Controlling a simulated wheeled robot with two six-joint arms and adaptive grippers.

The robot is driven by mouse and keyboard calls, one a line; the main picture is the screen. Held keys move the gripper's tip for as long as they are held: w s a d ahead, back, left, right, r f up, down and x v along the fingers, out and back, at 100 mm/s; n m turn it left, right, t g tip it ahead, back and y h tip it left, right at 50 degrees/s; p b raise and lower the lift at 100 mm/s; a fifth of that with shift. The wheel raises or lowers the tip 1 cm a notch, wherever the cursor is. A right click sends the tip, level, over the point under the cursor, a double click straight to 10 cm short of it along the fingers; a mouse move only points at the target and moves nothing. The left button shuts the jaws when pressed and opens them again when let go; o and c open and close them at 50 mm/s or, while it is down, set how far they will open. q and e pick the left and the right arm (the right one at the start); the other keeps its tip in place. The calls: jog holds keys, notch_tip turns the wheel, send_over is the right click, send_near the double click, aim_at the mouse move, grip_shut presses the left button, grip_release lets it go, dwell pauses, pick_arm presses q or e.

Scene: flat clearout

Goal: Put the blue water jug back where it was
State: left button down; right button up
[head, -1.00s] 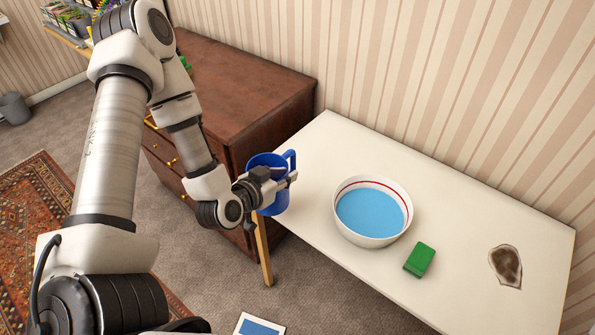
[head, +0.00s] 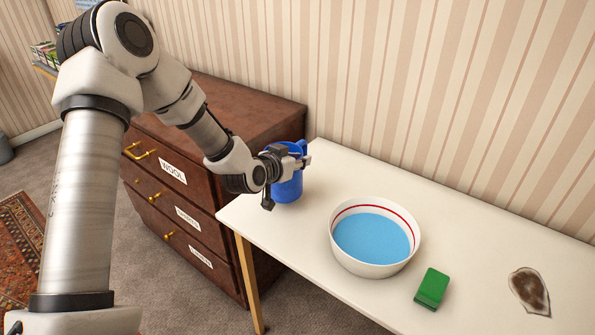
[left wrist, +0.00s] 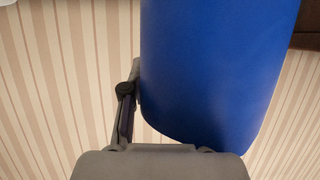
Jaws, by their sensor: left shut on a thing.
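The blue water jug (head: 287,190) is at the far left corner of the white table in the head view, upright as far as I can see. My left gripper (head: 292,163) is shut on it near its upper part and hides some of it. I cannot tell whether the jug's base touches the table top. In the left wrist view the jug (left wrist: 215,65) fills much of the picture, close against the gripper (left wrist: 160,150). My right gripper is in neither view.
On the white table (head: 270,222) stand a white bowl (head: 335,250) of blue water and a green block (head: 432,288). A dark-brown patch (head: 530,290) lies farther right. A brown drawer chest (head: 255,105) stands left of the table, and a striped wall runs behind.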

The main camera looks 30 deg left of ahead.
aim_at(298, 171)
pick_arm(q)
notch_tip(298, 171, down, 3)
jog(key=shift+f, duration=0.3)
jog(key=c, duration=0.7)
grip_release()
jog(key=shift+c, duration=0.2)
